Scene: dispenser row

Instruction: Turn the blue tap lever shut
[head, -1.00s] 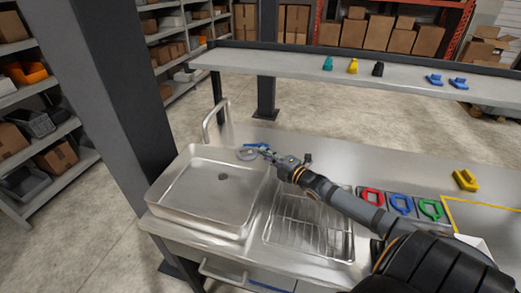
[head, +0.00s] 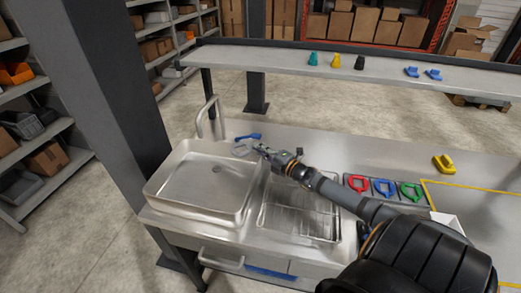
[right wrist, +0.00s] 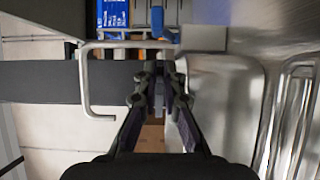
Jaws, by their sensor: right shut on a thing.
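The blue tap lever (head: 248,136) lies behind the sink's back right corner, beside a grey ring-shaped part (head: 242,150). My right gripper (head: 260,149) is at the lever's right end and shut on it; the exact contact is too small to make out. The metal tap spout (head: 208,112) arches at the sink's back left. My left gripper is not in view.
The steel sink basin (head: 172,209) lies left of my right arm, and a wire rack (head: 300,218) lies under it. Red (head: 357,184), blue (head: 384,188) and green (head: 411,192) handles sit to the right. A raised shelf (head: 290,66) runs behind the counter.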

